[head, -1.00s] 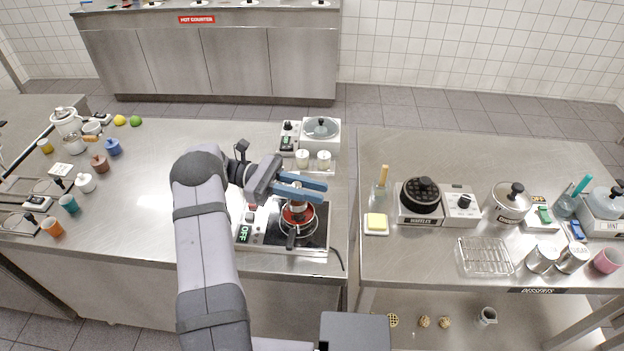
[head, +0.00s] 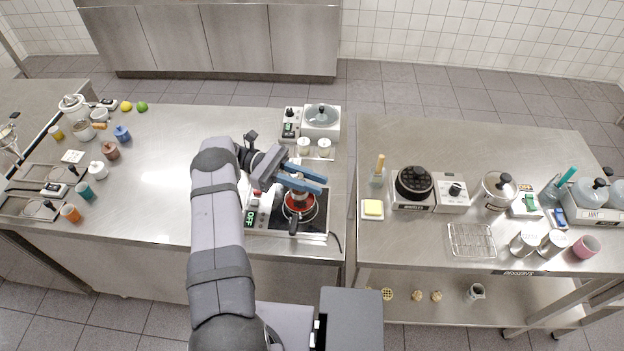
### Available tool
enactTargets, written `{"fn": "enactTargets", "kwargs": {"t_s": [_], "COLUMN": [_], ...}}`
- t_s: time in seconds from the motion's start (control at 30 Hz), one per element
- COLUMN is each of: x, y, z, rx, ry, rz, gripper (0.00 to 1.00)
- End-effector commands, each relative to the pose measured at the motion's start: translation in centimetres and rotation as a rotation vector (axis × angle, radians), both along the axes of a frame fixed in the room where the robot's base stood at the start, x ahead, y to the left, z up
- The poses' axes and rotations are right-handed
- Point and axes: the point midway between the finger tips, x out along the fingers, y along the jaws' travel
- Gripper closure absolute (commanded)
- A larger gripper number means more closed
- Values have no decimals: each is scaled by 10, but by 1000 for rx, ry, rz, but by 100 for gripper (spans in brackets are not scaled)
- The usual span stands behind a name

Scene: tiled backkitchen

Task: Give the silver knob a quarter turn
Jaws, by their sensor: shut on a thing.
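My gripper (head: 312,183), with blue fingers, reaches in from the left over the hot plate (head: 318,227) on the left counter. Its fingers are closed around a small silver piece above a red-and-silver vessel (head: 298,202) on the burner. The fingers cover most of this piece, so I cannot tell whether it is the silver knob. A black handle (head: 293,226) points from the burner towards the front. The hot plate's white panel shows a green OFF display (head: 250,218); my gripper partly hides the panel. No other silver knob shows clearly there.
Two white jars (head: 303,146) and a lidded cooker (head: 321,121) stand behind the hot plate. Cups and pots line the left counter (head: 165,185), whose middle is clear. A gap separates it from the right table (head: 400,290), which holds a waffle maker (head: 414,182).

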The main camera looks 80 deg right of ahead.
Motion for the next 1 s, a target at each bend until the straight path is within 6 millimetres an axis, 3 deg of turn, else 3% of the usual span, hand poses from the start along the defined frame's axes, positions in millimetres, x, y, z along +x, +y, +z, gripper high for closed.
{"fn": "enactTargets", "kwargs": {"t_s": [0.17,0.2,0.27,1.0], "x": [0,0,0,0], "y": [1,1,1,-1], "z": [0,0,0,-4], "rx": [2,2,2,-1], "ry": [2,2,2,0], "rz": [-3,-3,-2,18], "gripper": [100,71,62,62]}}
